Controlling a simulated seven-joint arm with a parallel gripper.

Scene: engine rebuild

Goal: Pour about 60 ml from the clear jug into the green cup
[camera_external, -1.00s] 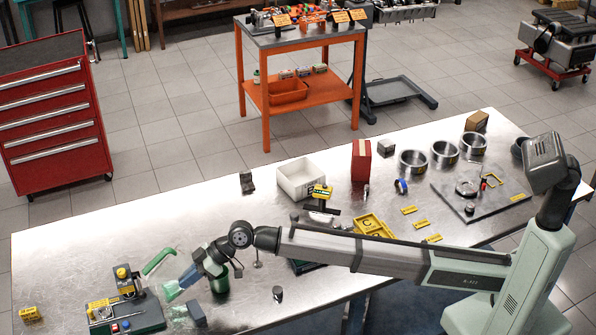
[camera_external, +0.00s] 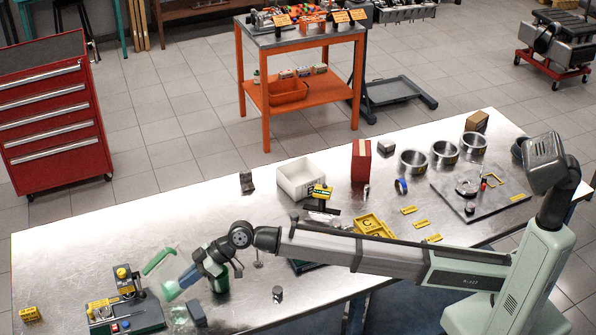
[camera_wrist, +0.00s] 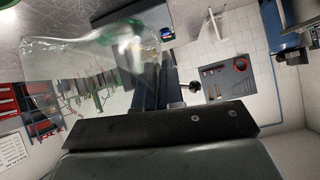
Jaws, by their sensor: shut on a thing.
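The clear jug (camera_wrist: 75,62) fills the upper left of the wrist view, lying tilted beside my fingers. My gripper (camera_wrist: 150,85) is shut on it; the exact contact is hard to see. In the external view my gripper (camera_external: 190,277) is low over the bench's front left, with see-through green and bluish parts around it that seem to belong to the jug. The green cup (camera_external: 220,284) stands on the bench just right of my fingers, partly covered by my wrist. I cannot make out the liquid level or any stream.
A dark green fixture (camera_external: 140,314) with a yellow-topped post stands left of my gripper. A dark block (camera_external: 197,313) is in front of it. A small metal cylinder (camera_external: 278,294) stands to the right. A white bin (camera_external: 300,178) is farther back. The bench's left middle is clear.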

